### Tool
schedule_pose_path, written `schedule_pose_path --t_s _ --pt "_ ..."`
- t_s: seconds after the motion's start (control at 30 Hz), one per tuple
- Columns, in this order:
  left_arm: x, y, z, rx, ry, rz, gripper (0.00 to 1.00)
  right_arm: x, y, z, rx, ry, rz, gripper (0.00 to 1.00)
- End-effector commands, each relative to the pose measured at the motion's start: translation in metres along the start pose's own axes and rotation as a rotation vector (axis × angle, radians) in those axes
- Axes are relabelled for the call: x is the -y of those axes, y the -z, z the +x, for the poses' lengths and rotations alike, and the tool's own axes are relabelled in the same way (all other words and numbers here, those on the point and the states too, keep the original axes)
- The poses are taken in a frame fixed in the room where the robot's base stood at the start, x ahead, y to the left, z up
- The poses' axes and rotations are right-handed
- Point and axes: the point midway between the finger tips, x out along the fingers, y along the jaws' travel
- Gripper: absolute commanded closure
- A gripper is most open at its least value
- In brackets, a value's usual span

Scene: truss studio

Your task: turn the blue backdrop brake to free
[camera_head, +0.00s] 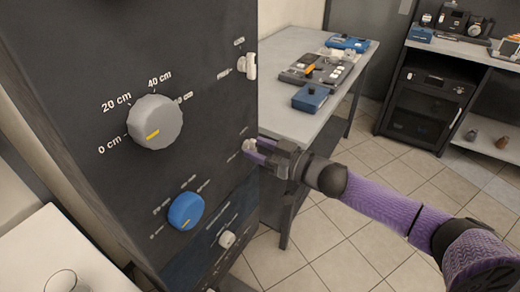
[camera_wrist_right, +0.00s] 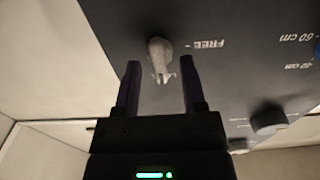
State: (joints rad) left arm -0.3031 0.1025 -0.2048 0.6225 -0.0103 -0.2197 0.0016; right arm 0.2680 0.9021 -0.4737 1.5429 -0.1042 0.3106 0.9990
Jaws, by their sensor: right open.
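The brake lever (camera_head: 249,146) is a small pale handle on the dark panel, up and right of the blue knob (camera_head: 186,211). In the right wrist view the lever (camera_wrist_right: 159,50) shows close up, with the word FREE printed upside down to its right. Its narrow end points down the picture, towards my gripper, and not at that word. My right gripper (camera_head: 264,151) is at the lever. In the wrist view its open fingers (camera_wrist_right: 160,72) stand either side of the lever's narrow end, with gaps on both sides. My left gripper is not in view.
A grey knob (camera_head: 155,121) and another white lever (camera_head: 251,66) sit higher on the panel. A small white knob (camera_head: 227,239) is below. A grey table (camera_head: 290,55) with devices stands behind the panel. Tiled floor is clear at right.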

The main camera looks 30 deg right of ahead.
Motion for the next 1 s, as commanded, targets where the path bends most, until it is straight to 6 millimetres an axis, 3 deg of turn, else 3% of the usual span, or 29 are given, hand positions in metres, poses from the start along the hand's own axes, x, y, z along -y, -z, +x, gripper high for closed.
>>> schedule_pose_path --t_s 0.13,0.17,0.4,0.77,1.0 --pt "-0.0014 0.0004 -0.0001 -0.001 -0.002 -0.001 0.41 0.0001 0.0001 -0.0001 0.000 0.000 0.000 0.47" --pt "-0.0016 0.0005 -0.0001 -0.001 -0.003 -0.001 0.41 0.0001 0.0001 -0.0002 0.000 0.000 0.000 0.51" --pt "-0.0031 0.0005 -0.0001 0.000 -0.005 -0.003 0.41 0.0001 0.0001 -0.0003 0.000 0.000 0.000 1.00" --pt "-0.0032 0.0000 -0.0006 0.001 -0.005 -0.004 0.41 0.0001 0.0002 -0.0004 0.000 0.000 -0.010 1.00" --pt "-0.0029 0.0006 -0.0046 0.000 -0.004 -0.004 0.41 0.0009 0.0012 -0.0003 -0.001 0.001 -0.104 1.00"
